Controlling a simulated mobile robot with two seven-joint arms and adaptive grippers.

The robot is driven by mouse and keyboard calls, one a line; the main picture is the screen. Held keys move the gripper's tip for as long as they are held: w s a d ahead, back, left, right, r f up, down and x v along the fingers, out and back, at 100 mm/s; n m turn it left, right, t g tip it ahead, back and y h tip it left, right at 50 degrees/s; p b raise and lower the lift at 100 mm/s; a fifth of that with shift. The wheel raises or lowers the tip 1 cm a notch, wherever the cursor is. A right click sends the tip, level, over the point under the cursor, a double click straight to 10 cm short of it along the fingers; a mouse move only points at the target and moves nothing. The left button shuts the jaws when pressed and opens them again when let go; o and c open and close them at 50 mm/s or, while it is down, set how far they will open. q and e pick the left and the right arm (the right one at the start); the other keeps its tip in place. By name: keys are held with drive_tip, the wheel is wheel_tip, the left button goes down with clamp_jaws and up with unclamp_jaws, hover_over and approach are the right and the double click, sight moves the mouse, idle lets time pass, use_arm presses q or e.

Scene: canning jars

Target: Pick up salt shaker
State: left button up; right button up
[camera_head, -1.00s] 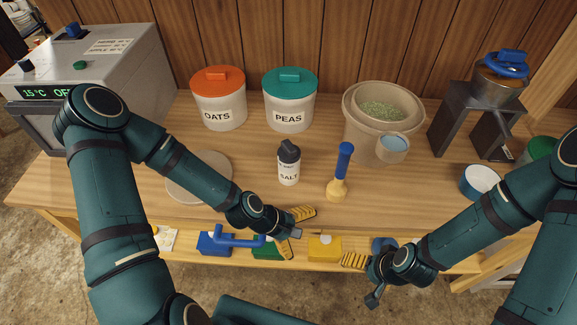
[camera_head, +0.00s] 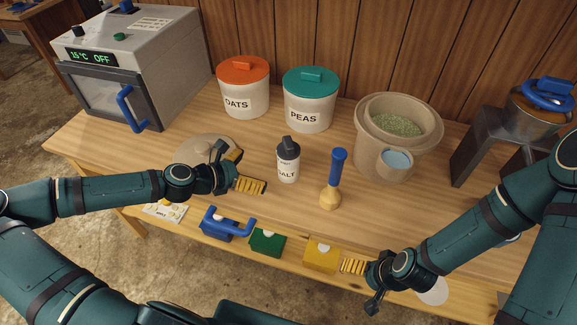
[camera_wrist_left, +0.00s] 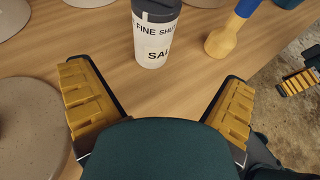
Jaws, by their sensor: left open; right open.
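The salt shaker (camera_head: 288,163) is a white cylinder with a dark cap and a SALT label, standing upright on the wooden table. My left gripper (camera_head: 250,172) is open and empty just left of the shaker in the head view. In the left wrist view the shaker (camera_wrist_left: 155,40) stands beyond the gap between the two yellow fingers of the left gripper (camera_wrist_left: 158,105), not between them; its top is cut off. My right gripper (camera_head: 352,272) is open near the table's front edge, with its fingers partly overlapping in view.
Behind are the OATS canister (camera_head: 243,98), PEAS canister (camera_head: 309,115) and a beige tub (camera_head: 365,130). Blue, green and yellow blocks line the front.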

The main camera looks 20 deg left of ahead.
sight(279, 162)
use_arm(q)
drive_tip(key=shift+n+t, duration=0.3)
drive_tip(key=b+x, duration=0.1)
drive_tip(key=x, duration=0.6)
drive_tip(key=shift+w+a+b, duration=0.25)
drive_tip(key=shift+a+b, duration=0.05)
drive_tip(key=shift+b, duration=0.05)
drive_tip(key=shift+b+x, duration=0.75)
drive_tip(key=shift+x, duration=2.3)
drive_tip(key=shift+f, duration=0.15)
drive_tip(key=c, duration=1.3)
